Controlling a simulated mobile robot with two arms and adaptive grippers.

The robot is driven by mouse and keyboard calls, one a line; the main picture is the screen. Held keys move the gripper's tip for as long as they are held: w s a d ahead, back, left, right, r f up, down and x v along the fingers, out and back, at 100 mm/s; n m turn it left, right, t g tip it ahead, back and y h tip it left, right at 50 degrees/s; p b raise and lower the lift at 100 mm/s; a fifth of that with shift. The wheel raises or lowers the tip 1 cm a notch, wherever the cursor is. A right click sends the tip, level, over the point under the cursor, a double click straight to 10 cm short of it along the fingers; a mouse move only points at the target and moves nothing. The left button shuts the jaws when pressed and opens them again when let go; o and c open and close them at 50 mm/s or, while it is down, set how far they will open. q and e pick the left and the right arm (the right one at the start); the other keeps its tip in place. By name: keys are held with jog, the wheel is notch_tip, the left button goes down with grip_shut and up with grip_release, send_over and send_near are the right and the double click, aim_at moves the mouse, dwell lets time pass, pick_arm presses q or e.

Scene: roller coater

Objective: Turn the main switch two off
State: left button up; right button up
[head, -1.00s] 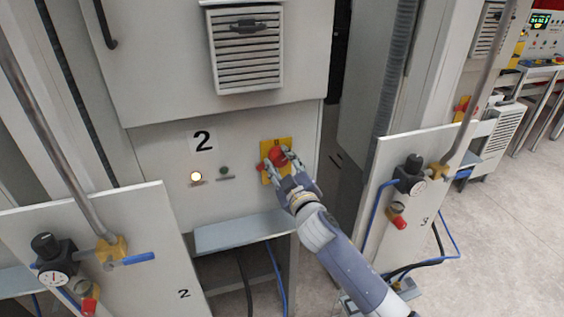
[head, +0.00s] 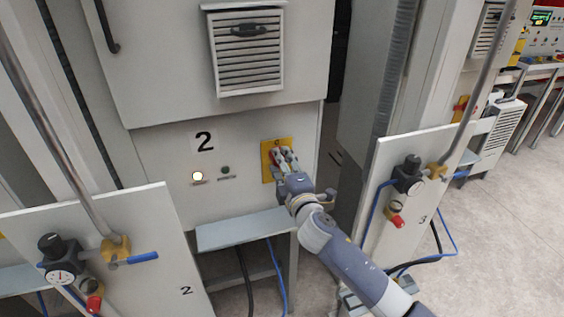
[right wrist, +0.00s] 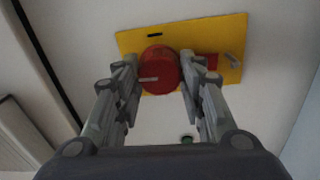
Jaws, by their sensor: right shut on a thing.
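A pale mark on the knob lies roughly level in that view. In the head view, my right gripper (head: 285,157) covers most of the knob, and the yellow plate (head: 267,174) shows at its left. My left gripper is not in view.
A grey ledge (head: 245,230) juts out below. Panels with gauges stand at left (head: 150,215) and right (head: 375,165).

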jog(key=shift+n, duration=0.6)
jog(key=o, duration=1)
jog(key=shift+o, duration=0.2)
jog(key=v, duration=1.2)
